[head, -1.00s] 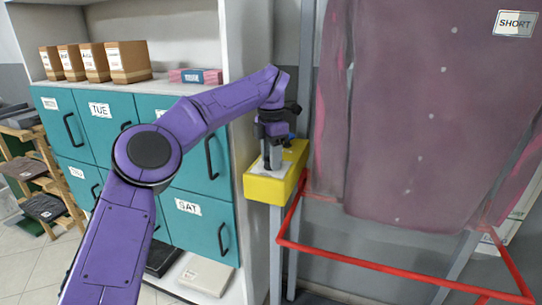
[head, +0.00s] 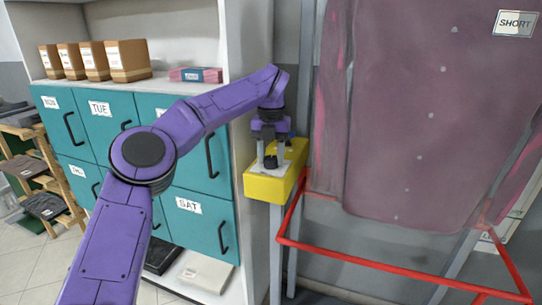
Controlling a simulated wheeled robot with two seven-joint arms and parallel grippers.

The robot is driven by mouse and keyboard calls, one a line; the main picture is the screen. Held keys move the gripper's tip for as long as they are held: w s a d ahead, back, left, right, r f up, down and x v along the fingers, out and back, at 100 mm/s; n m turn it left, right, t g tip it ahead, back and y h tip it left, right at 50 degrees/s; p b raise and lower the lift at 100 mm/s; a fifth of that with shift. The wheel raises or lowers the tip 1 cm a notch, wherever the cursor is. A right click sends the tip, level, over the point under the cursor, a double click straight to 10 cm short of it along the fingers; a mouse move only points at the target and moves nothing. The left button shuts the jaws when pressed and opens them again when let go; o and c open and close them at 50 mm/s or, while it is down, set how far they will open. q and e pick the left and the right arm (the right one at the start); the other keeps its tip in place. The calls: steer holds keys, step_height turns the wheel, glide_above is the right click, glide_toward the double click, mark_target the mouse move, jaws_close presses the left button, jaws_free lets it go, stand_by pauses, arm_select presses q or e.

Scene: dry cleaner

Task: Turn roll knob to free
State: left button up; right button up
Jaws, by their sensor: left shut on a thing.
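A yellow box (head: 262,187) with a pale top plate stands on a grey post beside the hanging garment. A small black knob (head: 270,161) sits on its top plate. My left gripper (head: 270,160) points down over the box, its two grey fingers on either side of the knob and shut on it. The knob's pointer and any position marks are too small to read. A small blue part (head: 290,136) shows at the back of the box, partly behind the gripper. My right gripper is not in view.
Teal day-labelled drawers (head: 110,125) and a white shelf with boxes (head: 126,60) stand at the left.

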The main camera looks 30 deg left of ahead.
mark_target(271, 157)
arm_select(q)
steer(key=n, duration=0.3)
steer(key=shift+n+b, duration=0.3)
steer(key=shift+b, duration=0.1)
steer(key=shift+n+b, duration=0.5)
steer(key=shift+n, duration=1.2)
steer(key=o, duration=1.1)
steer(key=shift+c, duration=0.2)
step_height(271, 157, up, 11)
steer(key=p, duration=0.6)
steer(key=shift+f, duration=0.2)
